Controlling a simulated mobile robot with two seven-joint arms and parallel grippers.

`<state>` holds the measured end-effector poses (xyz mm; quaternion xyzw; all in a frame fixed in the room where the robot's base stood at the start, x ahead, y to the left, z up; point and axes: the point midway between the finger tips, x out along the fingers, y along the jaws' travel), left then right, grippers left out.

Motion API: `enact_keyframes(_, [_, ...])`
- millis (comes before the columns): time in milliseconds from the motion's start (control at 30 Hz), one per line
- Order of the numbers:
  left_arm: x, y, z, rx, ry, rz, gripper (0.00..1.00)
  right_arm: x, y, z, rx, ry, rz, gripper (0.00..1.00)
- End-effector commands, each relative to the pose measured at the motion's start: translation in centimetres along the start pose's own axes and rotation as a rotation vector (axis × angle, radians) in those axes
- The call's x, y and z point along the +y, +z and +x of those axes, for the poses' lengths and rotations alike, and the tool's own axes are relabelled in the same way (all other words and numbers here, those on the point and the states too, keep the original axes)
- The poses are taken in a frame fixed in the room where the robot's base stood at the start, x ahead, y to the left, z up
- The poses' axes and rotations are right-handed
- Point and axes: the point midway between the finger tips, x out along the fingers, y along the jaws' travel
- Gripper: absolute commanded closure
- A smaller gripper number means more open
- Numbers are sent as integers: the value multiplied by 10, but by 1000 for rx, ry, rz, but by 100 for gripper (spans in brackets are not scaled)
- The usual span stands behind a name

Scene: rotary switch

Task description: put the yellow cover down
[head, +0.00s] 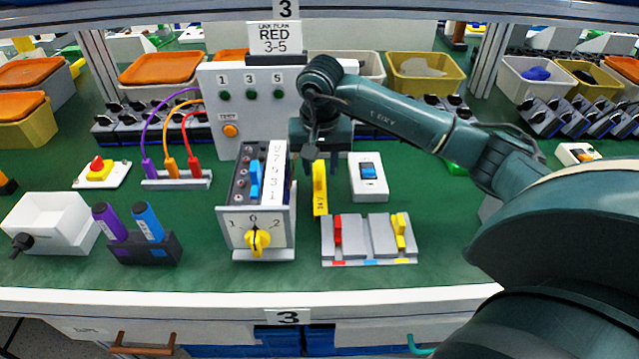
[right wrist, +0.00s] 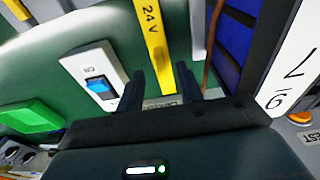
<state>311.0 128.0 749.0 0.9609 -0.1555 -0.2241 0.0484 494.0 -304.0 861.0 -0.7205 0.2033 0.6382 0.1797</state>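The yellow cover (head: 320,203) is a long narrow strip marked "24 V", just right of the rotary switch box (head: 257,225) in the head view. My right gripper (head: 320,167) is over its far end, pointing down. In the right wrist view the cover (right wrist: 152,30) runs between the two fingers (right wrist: 160,80), with a narrow gap on each side, so the gripper looks open. I cannot tell how close the cover is to the table. The box has a yellow knob (head: 258,241) and an open top showing terminals. My left gripper is not in view.
A white switch with a blue rocker (head: 368,178) stands right of the cover. A grey plate (head: 370,245) with red and yellow levers lies in front. A panel (head: 230,110) with green lights stands behind.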

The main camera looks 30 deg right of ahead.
Motion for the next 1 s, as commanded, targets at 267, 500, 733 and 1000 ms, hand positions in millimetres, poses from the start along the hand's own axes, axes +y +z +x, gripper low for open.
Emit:
enact_keyframes(267, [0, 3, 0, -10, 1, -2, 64, -1, 0, 27, 0, -1, 0, 64])
enact_keyframes(500, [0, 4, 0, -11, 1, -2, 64, -1, 0, 27, 1, -1, 0, 68])
enact_keyframes(733, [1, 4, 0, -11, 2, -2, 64, -1, 0, 26, 0, 0, 1, 87])
enact_keyframes(1000, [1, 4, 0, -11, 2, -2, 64, -1, 0, 26, 0, 0, 1, 100])
